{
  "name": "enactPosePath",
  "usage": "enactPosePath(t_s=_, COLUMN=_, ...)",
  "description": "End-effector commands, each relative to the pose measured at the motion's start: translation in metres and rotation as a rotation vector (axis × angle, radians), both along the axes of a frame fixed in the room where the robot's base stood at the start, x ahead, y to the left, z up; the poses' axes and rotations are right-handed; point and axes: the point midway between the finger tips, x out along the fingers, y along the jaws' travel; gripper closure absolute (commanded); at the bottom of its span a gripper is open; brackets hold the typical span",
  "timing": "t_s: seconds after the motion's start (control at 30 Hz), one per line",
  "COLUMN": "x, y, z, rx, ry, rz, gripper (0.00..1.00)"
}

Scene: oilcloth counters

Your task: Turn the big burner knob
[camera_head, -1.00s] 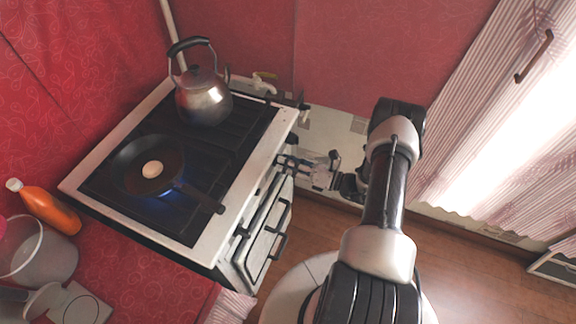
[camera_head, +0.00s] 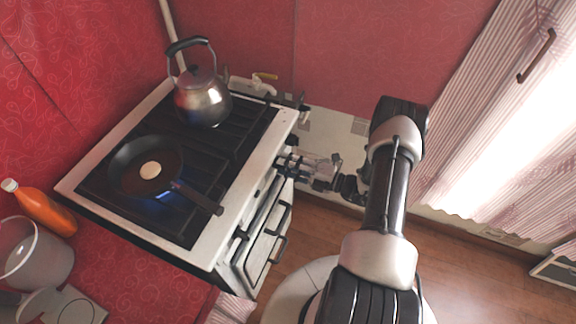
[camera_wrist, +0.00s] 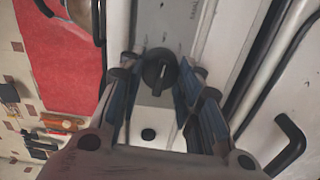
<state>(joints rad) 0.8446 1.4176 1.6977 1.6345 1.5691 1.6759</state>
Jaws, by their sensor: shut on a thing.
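The black burner knob (camera_wrist: 160,70) sits on the grey control strip (camera_wrist: 152,32) of the stove front, between my fingers in the wrist view. My gripper (camera_wrist: 156,88) is shut on this knob, with a blue-padded finger on each side. In the head view my gripper (camera_head: 290,164) reaches the front panel of the stove (camera_head: 68,187) from the right. The fingers and arm partly hide the knobs there. A blue flame (camera_head: 166,195) burns under the frying pan (camera_head: 128,166), which holds an egg (camera_head: 150,170).
A metal kettle (camera_head: 203,100) stands at the back of the stove. The oven handle (camera_head: 268,248) sticks out below the knobs.

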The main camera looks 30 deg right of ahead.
Motion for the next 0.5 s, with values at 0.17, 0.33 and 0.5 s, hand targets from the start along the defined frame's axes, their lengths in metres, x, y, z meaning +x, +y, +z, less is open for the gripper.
enactPosePath(t_s=0.17, x=-0.0003, y=0.0004, z=-0.0006, rx=0.133, ry=0.105, rz=0.001, gripper=0.92)
enactPosePath(t_s=0.33, x=-0.0003, y=0.0004, z=-0.0006, rx=0.258, ry=0.202, rz=0.001, gripper=0.92)
enactPosePath(t_s=0.5, x=-0.0003, y=0.0004, z=-0.0005, rx=0.368, ry=0.289, rz=0.001, gripper=0.92)
